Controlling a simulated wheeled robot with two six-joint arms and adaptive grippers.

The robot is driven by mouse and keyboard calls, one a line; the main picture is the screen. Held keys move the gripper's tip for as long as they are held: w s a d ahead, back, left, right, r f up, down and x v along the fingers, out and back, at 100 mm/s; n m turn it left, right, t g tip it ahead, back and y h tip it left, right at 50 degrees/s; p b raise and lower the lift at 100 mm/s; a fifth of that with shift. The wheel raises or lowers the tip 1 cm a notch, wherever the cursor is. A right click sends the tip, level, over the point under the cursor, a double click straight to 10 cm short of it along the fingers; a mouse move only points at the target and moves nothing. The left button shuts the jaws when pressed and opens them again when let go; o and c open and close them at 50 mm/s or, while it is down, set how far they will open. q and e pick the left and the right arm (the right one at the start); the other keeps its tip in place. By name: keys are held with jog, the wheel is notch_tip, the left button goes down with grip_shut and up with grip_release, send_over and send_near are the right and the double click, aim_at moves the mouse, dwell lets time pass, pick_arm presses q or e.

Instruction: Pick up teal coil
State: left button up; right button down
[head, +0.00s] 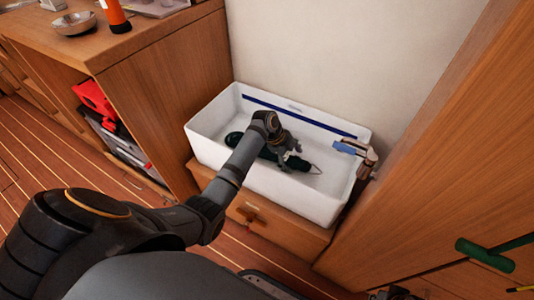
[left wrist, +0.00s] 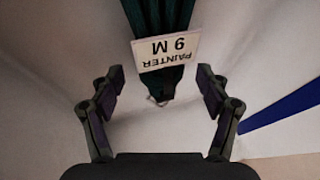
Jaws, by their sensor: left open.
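The dark teal coil (head: 268,155) lies in the white bin (head: 205,143), partly hidden in the head view by my left arm. In the left wrist view the coil (left wrist: 158,14) hangs down from the top edge of the picture as a bundle of strands. Its white tag (left wrist: 166,52) reads "PAINTER 9 M" and appears upside down. My left gripper (head: 293,161) is inside the bin, just over the coil's end. In the left wrist view its open fingers (left wrist: 159,76) stand on either side of the coil's lower end, apart from it. A dark shape at the bottom edge (head: 395,294) may be my right gripper.
A blue-and-metal fitting (head: 352,149) sits at the bin's right rim. A wooden cabinet (head: 150,100) stands at left with a bowl (head: 74,22) and an orange item (head: 114,14) on top. A wooden panel with a green handle (head: 485,253) is at right.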

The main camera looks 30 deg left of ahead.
pick_arm(q)
jog(key=shift+w+d+f, duration=0.15)
jog(key=shift+d+f, duration=0.05)
jog(key=shift+f, duration=0.25)
pick_arm(e)
jog(key=shift+w+a+f, duration=0.1)
jog(key=shift+f, duration=0.15)
pick_arm(q)
jog(key=shift+c, duration=0.3)
